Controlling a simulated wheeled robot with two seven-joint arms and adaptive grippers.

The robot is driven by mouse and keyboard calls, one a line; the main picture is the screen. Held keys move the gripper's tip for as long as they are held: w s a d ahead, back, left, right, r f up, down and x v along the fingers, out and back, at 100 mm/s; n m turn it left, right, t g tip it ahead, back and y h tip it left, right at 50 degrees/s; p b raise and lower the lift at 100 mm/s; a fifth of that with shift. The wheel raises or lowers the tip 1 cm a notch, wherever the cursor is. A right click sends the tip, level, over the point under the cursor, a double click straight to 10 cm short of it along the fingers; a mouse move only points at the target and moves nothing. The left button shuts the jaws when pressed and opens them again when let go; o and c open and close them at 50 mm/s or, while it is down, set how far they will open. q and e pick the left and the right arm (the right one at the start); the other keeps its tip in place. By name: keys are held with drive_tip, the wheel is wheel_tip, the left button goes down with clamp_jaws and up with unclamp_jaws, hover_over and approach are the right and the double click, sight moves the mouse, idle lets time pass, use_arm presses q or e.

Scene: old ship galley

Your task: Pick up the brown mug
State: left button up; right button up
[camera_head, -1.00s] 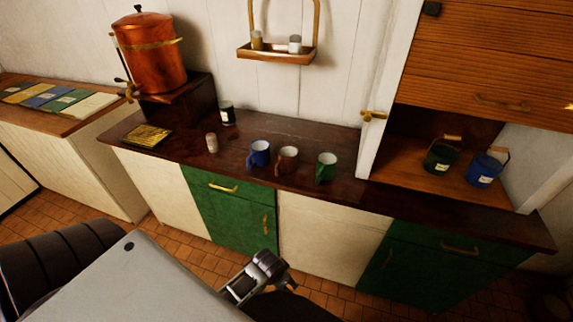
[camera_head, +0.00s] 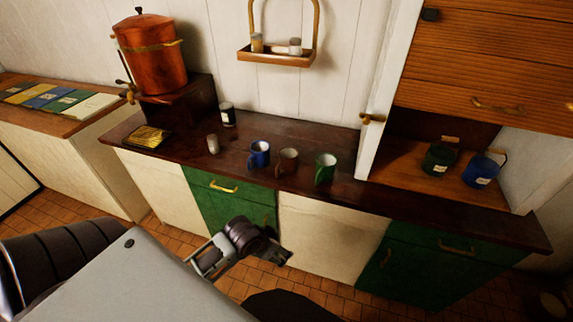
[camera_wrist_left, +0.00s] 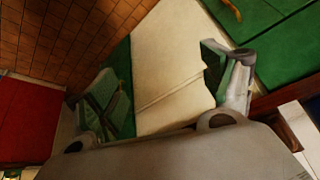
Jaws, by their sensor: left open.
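The brown mug (camera_head: 287,160) stands upright on the dark wooden counter (camera_head: 232,160), between a blue mug (camera_head: 259,155) on its left and a green mug (camera_head: 325,168) on its right. It stands apart from both. My left gripper (camera_head: 279,256) is in front of the cabinet, below the counter top and below the mug, touching nothing that I can see. In the left wrist view the two fingers (camera_wrist_left: 162,85) are spread apart with nothing between them, in front of cabinet doors. No mug shows in that view. My right gripper is not in view.
A small pale shaker (camera_head: 213,144), a dark jar (camera_head: 227,115) and a copper urn (camera_head: 153,55) stand left of the mugs. The counter's front edge lies between my gripper and the mugs.

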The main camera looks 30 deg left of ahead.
use_arm(q)
drive_tip(key=w+a+t+h, duration=0.1)
drive_tip(key=w+a+t, duration=0.1)
drive_tip(key=w+a, duration=0.4)
drive_tip(key=t+h, duration=0.2)
drive_tip(key=t, duration=0.4)
approach(285, 165)
drive_tip(key=r, duration=0.1)
drive_tip(key=a+r, duration=0.1)
drive_tip(key=r, duration=0.2)
drive_tip(key=shift+w+a+r, duration=0.1)
drive_tip(key=shift+w+a, duration=0.2)
drive_tip(key=shift+w, duration=0.25)
drive_tip(key=shift+f+b+x, duration=0.15)
drive_tip(key=shift+b+x, duration=0.45)
drive_tip(key=shift+x, duration=1.45)
drive_tip(key=shift+f+b+x, duration=0.1)
drive_tip(key=shift+b+x, duration=0.5)
drive_tip(key=shift+x, duration=1.4)
drive_tip(key=shift+d+f+g, duration=0.1)
drive_tip(key=shift+f+g, duration=0.05)
drive_tip(key=shift+g, duration=0.15)
